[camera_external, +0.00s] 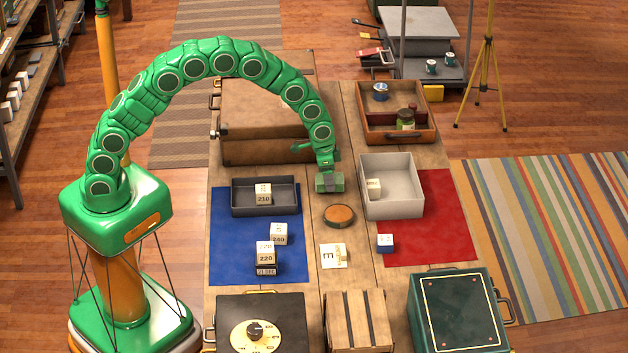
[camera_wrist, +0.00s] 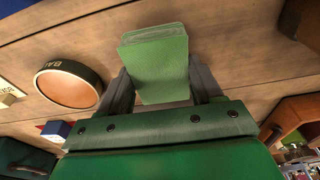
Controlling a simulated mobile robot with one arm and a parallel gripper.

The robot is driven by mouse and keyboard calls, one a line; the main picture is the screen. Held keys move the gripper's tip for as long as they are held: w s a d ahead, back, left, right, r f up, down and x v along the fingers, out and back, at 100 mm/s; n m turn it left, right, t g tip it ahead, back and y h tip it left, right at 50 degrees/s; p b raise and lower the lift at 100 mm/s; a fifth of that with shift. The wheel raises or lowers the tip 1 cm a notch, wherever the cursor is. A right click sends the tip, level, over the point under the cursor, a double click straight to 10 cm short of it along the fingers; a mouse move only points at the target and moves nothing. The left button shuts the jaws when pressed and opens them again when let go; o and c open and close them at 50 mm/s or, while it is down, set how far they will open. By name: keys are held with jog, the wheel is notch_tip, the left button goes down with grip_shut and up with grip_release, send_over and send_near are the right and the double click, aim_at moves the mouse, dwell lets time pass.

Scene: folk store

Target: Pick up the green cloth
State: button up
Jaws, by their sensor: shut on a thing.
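The green cloth (camera_wrist: 158,72) is a folded, light green block with layered edges showing at its top in the wrist view. It sits between the two grey fingers of my gripper (camera_wrist: 160,92), which are shut on it. In the external view the green cloth (camera_external: 336,183) shows at the tip of my green arm, with my gripper (camera_external: 329,180) around it over the wooden table. I cannot tell whether the cloth touches the table.
A dark tray (camera_external: 293,208) with a block lies left of my gripper, a light grey bin (camera_external: 410,212) right. A round wooden-topped tin (camera_external: 338,215) is just in front. A large case (camera_external: 262,107) stands behind. Blue (camera_external: 228,250) and red (camera_external: 432,235) mats flank the table's middle.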

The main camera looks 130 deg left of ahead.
notch_tip(320, 180, up, 3)
jog(key=shift+f, duration=0.1)
jog(key=s+d+r, duration=0.9)
jog(key=d, duration=0.1)
jog(key=shift+s+d+r, duration=0.2)
jog(key=shift+r, duration=0.05)
